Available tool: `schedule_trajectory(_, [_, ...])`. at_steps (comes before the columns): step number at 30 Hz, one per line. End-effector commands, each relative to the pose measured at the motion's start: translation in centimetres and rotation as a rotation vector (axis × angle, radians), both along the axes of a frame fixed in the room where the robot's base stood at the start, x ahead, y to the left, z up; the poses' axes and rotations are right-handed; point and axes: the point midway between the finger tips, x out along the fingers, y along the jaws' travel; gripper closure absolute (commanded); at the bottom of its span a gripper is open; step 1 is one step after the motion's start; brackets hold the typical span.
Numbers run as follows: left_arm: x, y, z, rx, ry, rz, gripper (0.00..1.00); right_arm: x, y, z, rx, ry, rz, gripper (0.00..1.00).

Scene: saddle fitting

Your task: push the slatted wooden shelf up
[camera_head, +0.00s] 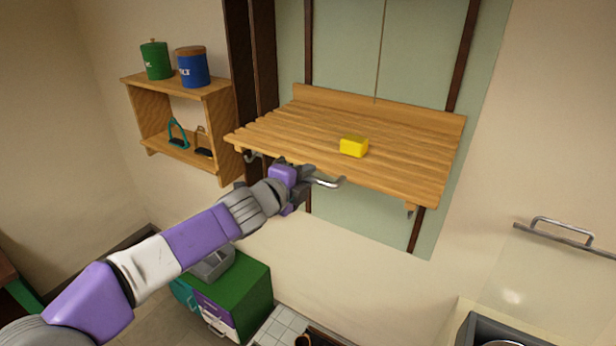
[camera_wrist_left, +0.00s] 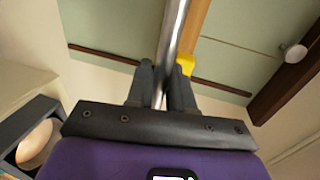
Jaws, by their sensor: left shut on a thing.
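The slatted wooden shelf (camera_head: 400,150) stands out from the pale green wall panel in the head view, with a raised board along its back edge. A yellow block (camera_head: 354,147) lies on its slats. My left gripper (camera_head: 308,175) is at the shelf's front edge, shut on a metal bar handle (camera_head: 327,183) there. In the left wrist view the bar (camera_wrist_left: 172,50) runs between the two fingers (camera_wrist_left: 160,90), and a strip of wood (camera_wrist_left: 194,32) shows just beside it. The fingertips are partly hidden in the head view. My right gripper is not in view.
Dark vertical rails (camera_head: 463,55) run up the panel behind the shelf. A small wall shelf (camera_head: 140,122) with a green tin (camera_head: 155,60) and a blue tin (camera_head: 192,68) hangs at the left. A green-topped cabinet (camera_head: 245,290) stands below. A metal rail (camera_head: 560,235) is at the right.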

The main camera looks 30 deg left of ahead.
Motion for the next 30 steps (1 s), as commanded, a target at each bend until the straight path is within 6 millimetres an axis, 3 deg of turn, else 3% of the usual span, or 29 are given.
schedule_trajectory(10, [0.0, 0.1, 0.9, -0.001, -0.019, -0.002, 1.0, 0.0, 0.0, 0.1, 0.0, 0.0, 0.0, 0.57])
schedule_trajectory(11, [0.0, 0.1, 0.9, -0.001, -0.02, -0.002, 0.77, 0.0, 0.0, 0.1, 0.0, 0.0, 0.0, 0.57])
schedule_trajectory(14, [0.0, 0.0, 0.9, 0.0, -0.019, -0.003, 0.63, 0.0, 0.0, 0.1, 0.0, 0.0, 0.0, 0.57])
schedule_trajectory(25, [-0.1, 0.1, 0.6, -0.001, -0.011, -0.001, 0.63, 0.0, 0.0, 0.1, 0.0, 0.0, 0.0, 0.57])
schedule_trajectory(30, [-1.3, 0.0, 0.9, -0.002, -0.014, -0.001, 0.63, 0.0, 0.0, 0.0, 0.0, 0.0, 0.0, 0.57])
